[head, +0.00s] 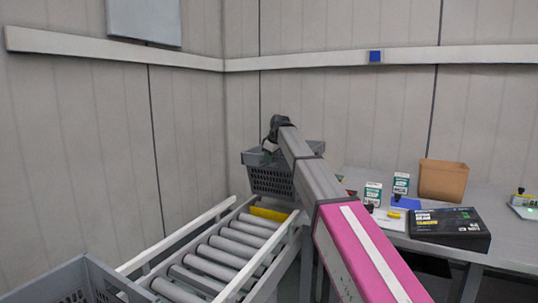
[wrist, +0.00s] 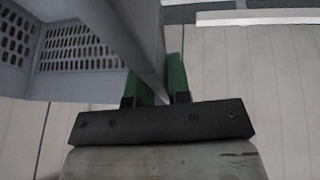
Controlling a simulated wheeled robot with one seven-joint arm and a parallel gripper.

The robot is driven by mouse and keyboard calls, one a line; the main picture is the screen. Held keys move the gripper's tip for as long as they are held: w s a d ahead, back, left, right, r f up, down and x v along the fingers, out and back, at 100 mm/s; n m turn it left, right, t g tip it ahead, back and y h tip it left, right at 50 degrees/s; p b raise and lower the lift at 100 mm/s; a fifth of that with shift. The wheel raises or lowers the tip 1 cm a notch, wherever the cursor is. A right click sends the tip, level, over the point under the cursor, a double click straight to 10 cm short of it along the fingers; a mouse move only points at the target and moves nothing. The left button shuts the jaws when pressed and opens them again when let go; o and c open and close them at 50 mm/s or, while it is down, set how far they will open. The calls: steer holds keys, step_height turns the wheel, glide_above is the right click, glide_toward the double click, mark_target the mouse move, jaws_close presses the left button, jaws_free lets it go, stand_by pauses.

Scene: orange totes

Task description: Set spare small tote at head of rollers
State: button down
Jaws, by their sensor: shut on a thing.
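A small grey tote with slotted walls (head: 270,182) is at the far end of the roller conveyor (head: 222,250), near the yellow strip (head: 268,213). It appears above the rollers; whether it touches anything beneath cannot be told. My gripper (head: 272,140) is at the tote's upper rim, partly hidden by my own arm. In the wrist view, the green fingers of my gripper (wrist: 157,80) are shut on the tote's wall, one on each side. The tote's slotted side (wrist: 85,48) fills the upper left there.
A larger grey tote (head: 75,285) stands at the lower left, by the near end of the rollers. Pale side rails (head: 180,237) flank the rollers. On the right, a grey table (head: 510,257) carries a brown carton (head: 443,180), a black box (head: 450,228) and small boxes. Walls close the back.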

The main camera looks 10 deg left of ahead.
step_height(320, 180, down, 8)
steer(key=shift+r, duration=0.15)
stand_by(0.7)
steer(key=c, duration=1)
jaws_free()
steer(key=v, duration=1)
steer(key=shift+d+r, duration=0.2)
steer(key=shift+r, duration=0.15)
steer(key=shift+s, duration=0.15)
